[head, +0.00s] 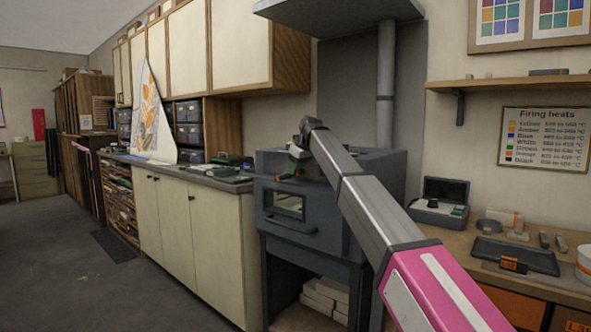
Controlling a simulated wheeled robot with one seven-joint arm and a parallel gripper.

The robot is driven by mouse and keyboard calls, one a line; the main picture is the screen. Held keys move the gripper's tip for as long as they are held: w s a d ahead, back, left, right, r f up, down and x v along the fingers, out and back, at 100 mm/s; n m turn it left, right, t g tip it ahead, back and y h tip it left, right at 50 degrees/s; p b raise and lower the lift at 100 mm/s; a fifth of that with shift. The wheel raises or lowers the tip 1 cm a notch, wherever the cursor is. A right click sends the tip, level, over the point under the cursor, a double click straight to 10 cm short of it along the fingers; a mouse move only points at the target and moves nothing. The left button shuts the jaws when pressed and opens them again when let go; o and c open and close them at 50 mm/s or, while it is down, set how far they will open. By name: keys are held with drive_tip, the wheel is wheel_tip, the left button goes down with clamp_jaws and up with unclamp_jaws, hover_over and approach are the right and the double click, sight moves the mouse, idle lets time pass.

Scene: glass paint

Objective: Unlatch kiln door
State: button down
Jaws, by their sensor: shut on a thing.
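The grey kiln (383,165) stands on a dark stand beside the cabinets. Its front door (276,229) has a small glass window and a dark bar handle (290,227) below it, and looks closed. My gripper (293,168) is at the upper front of the kiln, above the window, reached by my arm from the lower right. It is shut on a small part there, which looks like the door latch. The jaws and wrist hide most of that part, so its exact position cannot be told.
A counter (214,182) over cream cabinets runs to the left of the kiln. A wooden bench (560,285) at right carries an open case (438,205) and a dark tray (515,256). A hood (340,14) hangs above.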

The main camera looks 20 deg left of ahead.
drive_tip(key=y, duration=0.1)
drive_tip(key=d+f+y, duration=0.1)
drive_tip(key=shift+s+f+t+y, duration=0.1)
drive_tip(key=shift+s+t+y, duration=0.2)
drive_tip(key=shift+t, duration=0.1)
drive_tip(key=shift+w+f+y, duration=0.1)
drive_tip(key=shift+w+y, duration=0.05)
drive_tip(key=shift+y, duration=0.45)
drive_tip(key=c, duration=0.8)
unclamp_jaws()
drive_tip(key=shift+o, duration=0.2)
drive_tip(key=v, duration=1)
drive_tip(key=shift+s+d+r, duration=0.2)
drive_tip(key=shift+s+d, duration=0.05)
